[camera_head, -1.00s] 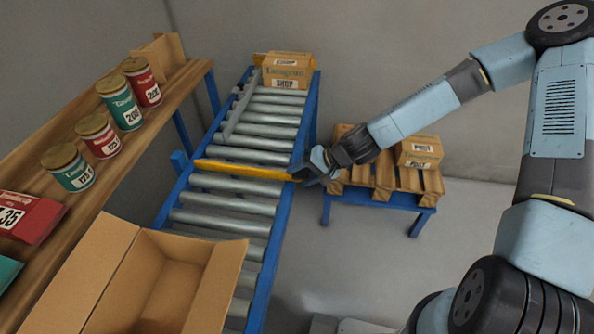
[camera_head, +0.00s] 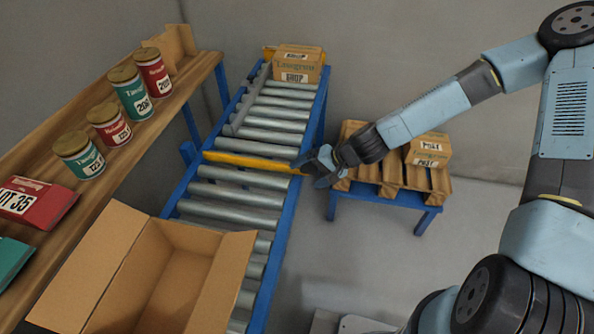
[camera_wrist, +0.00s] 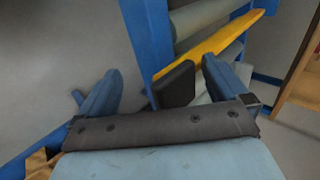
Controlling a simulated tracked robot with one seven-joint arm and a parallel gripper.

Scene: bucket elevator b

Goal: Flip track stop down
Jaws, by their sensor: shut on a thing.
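The track stop is a yellow bar (camera_head: 250,162) lying across the roller conveyor (camera_head: 235,195), low over the rollers. Its right end reaches the blue side rail, where my gripper (camera_head: 312,170) is. In the wrist view the yellow bar (camera_wrist: 215,45) runs up to the right from a black grip (camera_wrist: 175,86) at its near end. The black grip sits between the two fingers of my gripper (camera_wrist: 163,90), closer to the right finger. My gripper is shut on this grip.
A carton (camera_head: 296,64) stands on the conveyor's far end. An open empty box (camera_head: 160,280) is at its near left. A wooden shelf (camera_head: 185,105) with several cans runs along the left. A pallet on a blue table (camera_head: 385,197) carries a carton (camera_head: 428,150) at right.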

